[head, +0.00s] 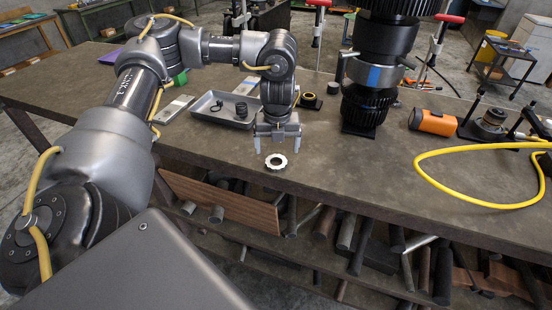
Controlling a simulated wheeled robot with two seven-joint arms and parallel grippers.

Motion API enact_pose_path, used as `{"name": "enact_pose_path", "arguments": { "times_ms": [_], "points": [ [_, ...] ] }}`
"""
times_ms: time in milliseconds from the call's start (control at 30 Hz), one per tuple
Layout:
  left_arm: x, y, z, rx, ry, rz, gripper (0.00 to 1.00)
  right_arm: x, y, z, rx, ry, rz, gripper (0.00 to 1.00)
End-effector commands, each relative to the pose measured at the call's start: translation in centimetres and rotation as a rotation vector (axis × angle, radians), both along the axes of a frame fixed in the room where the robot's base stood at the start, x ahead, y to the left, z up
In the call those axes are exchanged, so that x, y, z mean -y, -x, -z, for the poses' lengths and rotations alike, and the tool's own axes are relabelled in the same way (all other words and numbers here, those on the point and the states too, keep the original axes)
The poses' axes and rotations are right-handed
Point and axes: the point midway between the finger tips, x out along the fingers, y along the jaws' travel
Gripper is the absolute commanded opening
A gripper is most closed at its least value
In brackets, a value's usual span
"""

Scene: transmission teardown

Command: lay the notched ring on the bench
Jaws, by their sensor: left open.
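The notched ring (276,162), a small pale ring with a dark centre, lies flat on the bench (345,170) near its front edge. My left gripper (277,148) is open and points down just above and behind the ring. Its fingers are spread and nothing shows between them. A small gap seems to separate the fingertips from the ring. My right gripper is out of view.
A tall black transmission assembly (372,75) rises at the back. An orange cylinder (435,122) and a looped yellow hose (430,184) lie on the right. The bench's front middle is clear.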

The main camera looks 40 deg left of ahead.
Motion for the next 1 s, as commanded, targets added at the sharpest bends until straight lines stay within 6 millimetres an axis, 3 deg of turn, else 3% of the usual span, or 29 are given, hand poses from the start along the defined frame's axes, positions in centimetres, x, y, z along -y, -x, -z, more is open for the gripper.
{"name": "enact_pose_path", "arguments": {
  "times_ms": [333,700,1000],
  "points": [
    [-0.2,-0.2,1.5,-0.001,0.001,-0.001,0.86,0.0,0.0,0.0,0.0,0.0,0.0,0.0],
    [-1.0,-0.7,5.8,0.0,0.0,-0.001,0.86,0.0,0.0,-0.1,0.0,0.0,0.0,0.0],
    [-1.0,-0.8,6.1,0.002,-0.001,-0.001,0.86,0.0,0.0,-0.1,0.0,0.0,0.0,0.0]
  ]
}}
